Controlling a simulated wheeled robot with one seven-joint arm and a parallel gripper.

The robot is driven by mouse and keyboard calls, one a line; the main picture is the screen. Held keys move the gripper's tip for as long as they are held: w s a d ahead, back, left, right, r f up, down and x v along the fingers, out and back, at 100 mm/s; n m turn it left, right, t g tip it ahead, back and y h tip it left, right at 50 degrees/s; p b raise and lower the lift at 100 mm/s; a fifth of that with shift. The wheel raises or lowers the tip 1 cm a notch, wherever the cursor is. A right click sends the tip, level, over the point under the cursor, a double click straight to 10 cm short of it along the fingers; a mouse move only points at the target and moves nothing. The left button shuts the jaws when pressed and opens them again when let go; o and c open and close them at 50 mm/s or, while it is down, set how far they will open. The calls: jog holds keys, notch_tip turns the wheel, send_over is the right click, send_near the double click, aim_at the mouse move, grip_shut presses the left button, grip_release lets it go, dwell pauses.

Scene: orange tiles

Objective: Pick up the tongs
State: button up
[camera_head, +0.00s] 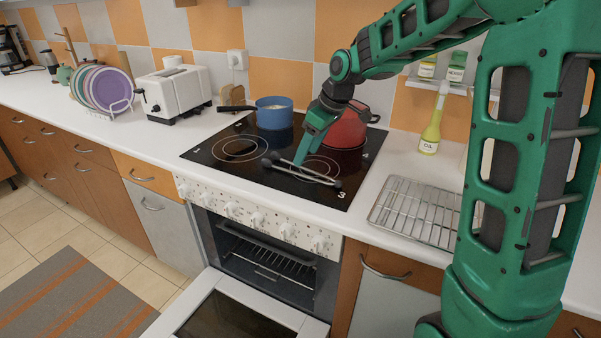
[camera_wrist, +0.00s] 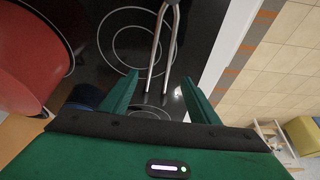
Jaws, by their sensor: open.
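The tongs (camera_head: 302,172) lie on the black glass cooktop (camera_head: 225,165), with dark ends and thin metal arms. In the wrist view the metal arms of the tongs (camera_wrist: 157,52) run between my fingers, and one end of the tongs is cut off at the top edge. My gripper (camera_head: 299,160) is over the cooktop, right at the tongs. In the wrist view my gripper (camera_wrist: 160,85) is open, with one green finger on each side of the tongs' arms. I cannot tell whether the fingers touch them.
A red pot (camera_head: 343,128) stands on the cooktop close beside my gripper. A blue pot (camera_head: 274,112) stands behind to the left. A wire rack (camera_head: 415,210) lies on the counter at right. The oven door (camera_head: 235,310) hangs open below.

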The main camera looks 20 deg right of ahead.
jog(key=shift+d+x, duration=0.2)
jog(key=shift+x, duration=2.55)
jog(key=shift+s+f, duration=0.1)
jog(key=shift+s, duration=0.05)
jog(key=c, duration=1.2)
